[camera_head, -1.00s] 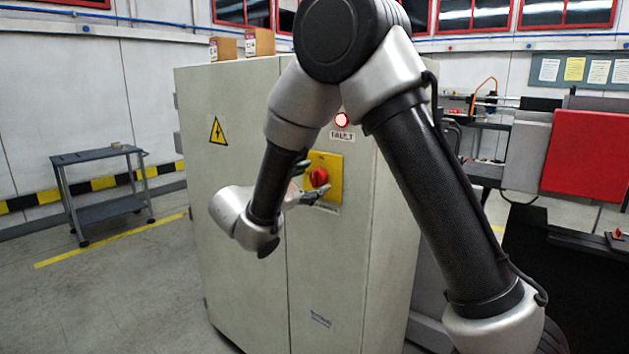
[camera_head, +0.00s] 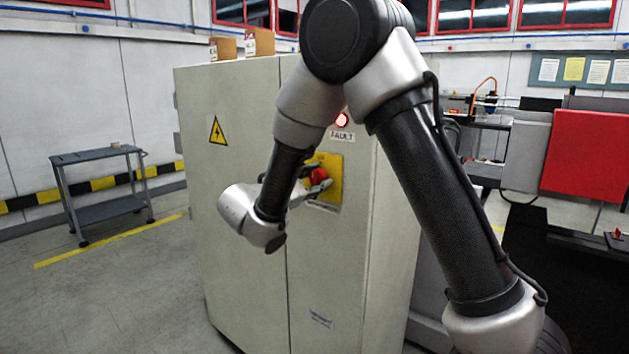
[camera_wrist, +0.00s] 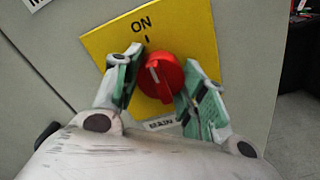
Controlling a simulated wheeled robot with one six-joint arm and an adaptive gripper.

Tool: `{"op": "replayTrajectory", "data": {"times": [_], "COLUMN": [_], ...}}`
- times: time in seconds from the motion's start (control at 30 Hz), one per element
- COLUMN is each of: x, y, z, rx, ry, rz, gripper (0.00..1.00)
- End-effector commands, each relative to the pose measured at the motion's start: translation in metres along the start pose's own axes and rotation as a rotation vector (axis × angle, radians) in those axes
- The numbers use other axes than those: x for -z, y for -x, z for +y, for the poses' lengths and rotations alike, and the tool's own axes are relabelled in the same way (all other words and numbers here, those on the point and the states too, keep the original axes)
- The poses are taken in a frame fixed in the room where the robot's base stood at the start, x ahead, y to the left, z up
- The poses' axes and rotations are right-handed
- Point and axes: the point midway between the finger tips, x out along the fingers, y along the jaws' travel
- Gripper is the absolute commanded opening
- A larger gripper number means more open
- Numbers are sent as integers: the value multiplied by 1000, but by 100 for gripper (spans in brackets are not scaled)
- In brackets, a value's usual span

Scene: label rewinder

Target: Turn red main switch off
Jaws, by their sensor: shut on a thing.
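The red main switch (camera_head: 319,174) is a round red knob on a yellow plate (camera_head: 333,196) on the front of the grey cabinet. In the wrist view the knob (camera_wrist: 162,77) sits below the printed "ON" and its tick mark; its raised grip runs roughly toward that mark. My gripper (camera_head: 315,185) is at the plate in the head view. In the wrist view my gripper (camera_wrist: 164,72) has a green-and-grey finger on each side of the knob, shut on it. The label below the knob is partly covered.
The grey cabinet (camera_head: 245,240) fills the middle. A lit red lamp (camera_head: 342,120) with a "FAULT" label is above the switch. A grey cart (camera_head: 100,153) stands at left on open floor. A machine with a red panel (camera_head: 587,155) is at right.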

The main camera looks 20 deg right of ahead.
Motion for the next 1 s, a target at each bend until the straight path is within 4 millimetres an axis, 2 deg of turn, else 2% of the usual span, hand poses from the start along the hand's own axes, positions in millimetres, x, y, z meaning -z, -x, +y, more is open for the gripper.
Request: {"op": "replayTrajectory", "data": {"times": [0.37, 1.0], "x": [0, 0], "y": [0, 0], "z": [0, -1], "rx": [0, 0], "ry": [207, 812], "rz": [0, 1], "gripper": [18, 18]}}
